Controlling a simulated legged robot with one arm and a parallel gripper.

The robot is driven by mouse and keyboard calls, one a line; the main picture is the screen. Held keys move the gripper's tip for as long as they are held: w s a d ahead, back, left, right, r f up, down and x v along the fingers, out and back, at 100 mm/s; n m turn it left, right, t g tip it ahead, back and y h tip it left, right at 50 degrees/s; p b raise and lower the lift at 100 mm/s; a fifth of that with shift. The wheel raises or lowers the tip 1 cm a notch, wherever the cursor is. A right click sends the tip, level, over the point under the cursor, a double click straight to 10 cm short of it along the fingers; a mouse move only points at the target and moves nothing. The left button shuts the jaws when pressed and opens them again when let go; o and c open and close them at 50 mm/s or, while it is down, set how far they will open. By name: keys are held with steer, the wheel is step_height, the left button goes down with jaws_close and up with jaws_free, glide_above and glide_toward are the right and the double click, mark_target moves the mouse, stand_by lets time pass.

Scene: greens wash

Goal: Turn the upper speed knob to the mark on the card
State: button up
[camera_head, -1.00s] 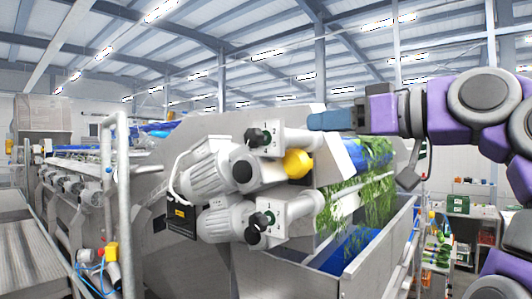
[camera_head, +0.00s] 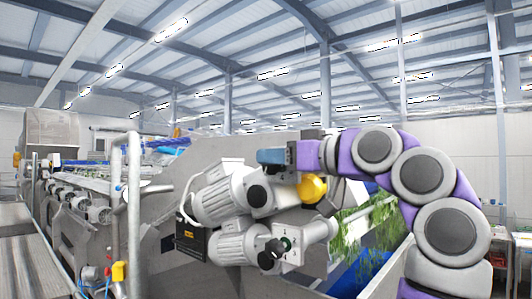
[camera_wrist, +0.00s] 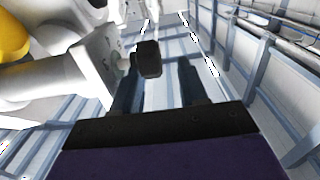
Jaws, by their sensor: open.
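The upper speed knob (camera_wrist: 147,58) is a black knob on a short stem from a pale housing in the wrist view. My gripper (camera_wrist: 160,65) is open, with its two dark blue fingers pointing toward the knob. The knob is close to the left fingertip, left of the middle of the gap; I cannot tell whether they touch. In the head view my gripper (camera_head: 262,157) covers the upper knob. The lower black knob (camera_head: 270,251) is uncovered on its white gearbox below. I cannot make out the card or its mark.
Two grey-white motors (camera_head: 222,195) stick out from the steel machine wall. A yellow ball-shaped part (camera_head: 312,188) sits close under my gripper. Leafy greens (camera_head: 357,225) hang to the right. A metal rail (camera_head: 133,200) stands at left.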

steer(key=shift+w+f+p, duration=0.1)
steer(key=shift+w+p, duration=0.2)
steer(key=shift+w, duration=0.75)
steer(key=shift+s+a, duration=0.15)
steer(key=shift+a, duration=0.05)
steer(key=shift+w+a+f, duration=0.1)
steer(key=shift+w+a, duration=0.15)
steer(key=shift+a, duration=0.25)
steer(key=shift+w+a+f, duration=0.1)
steer(key=shift+w+a, duration=0.15)
steer(key=shift+a, duration=0.25)
steer(key=shift+s+a+r, duration=0.1)
steer(key=shift+a, duration=0.05)
steer(key=shift+c, duration=0.6)
steer(key=shift+d, duration=0.3)
steer(key=c, duration=0.3)
steer(key=shift+d+r, duration=0.1)
jaws_close()
